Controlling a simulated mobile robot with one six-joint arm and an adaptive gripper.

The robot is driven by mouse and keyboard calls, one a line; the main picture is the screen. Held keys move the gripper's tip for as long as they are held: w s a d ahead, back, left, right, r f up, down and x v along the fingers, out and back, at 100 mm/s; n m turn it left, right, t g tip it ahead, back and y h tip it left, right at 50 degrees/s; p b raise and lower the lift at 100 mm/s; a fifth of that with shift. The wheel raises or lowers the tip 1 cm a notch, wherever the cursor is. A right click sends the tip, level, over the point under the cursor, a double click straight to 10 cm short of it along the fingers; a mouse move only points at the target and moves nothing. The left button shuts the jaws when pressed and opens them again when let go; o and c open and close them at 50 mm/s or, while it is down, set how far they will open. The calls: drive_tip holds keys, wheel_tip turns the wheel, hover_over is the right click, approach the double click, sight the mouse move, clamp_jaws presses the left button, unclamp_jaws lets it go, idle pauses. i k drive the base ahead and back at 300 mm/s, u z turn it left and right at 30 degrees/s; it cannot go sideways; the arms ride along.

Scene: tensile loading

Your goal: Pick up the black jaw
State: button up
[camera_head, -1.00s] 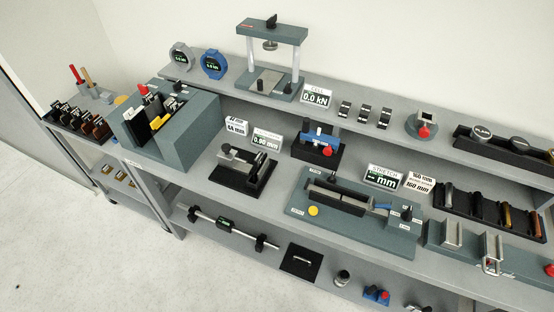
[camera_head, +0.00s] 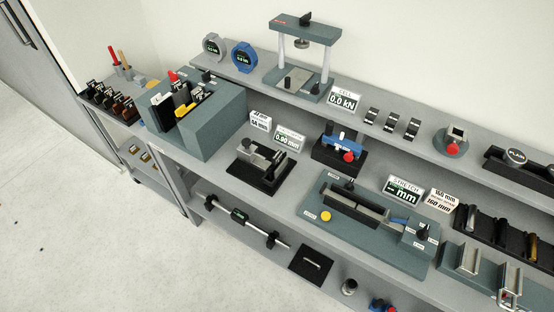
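Several jaw-like pieces, dark at the left and brown to orange toward the right, stand in a rack (camera_head: 110,103) on the small side table at the far left. More black and yellow upright pieces (camera_head: 180,100) sit in the slots of a large grey-green block (camera_head: 218,125) on the bench's left end. The pieces are small, and I cannot tell for sure which one is the black jaw. My gripper is not in this view.
The bench (camera_head: 300,190) carries a black fixture (camera_head: 257,168), a blue clamp (camera_head: 340,150) and a stretch device (camera_head: 365,222). A press frame (camera_head: 303,55) and two round gauges stand on the upper shelf. Open floor (camera_head: 80,230) lies at the lower left.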

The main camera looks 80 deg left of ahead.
sight(279, 156)
drive_tip(key=u, duration=0.05)
drive_tip(key=k, duration=2.45)
drive_tip(key=u, duration=1.1)
drive_tip(key=i, duration=0.8)
drive_tip(key=u, duration=0.1)
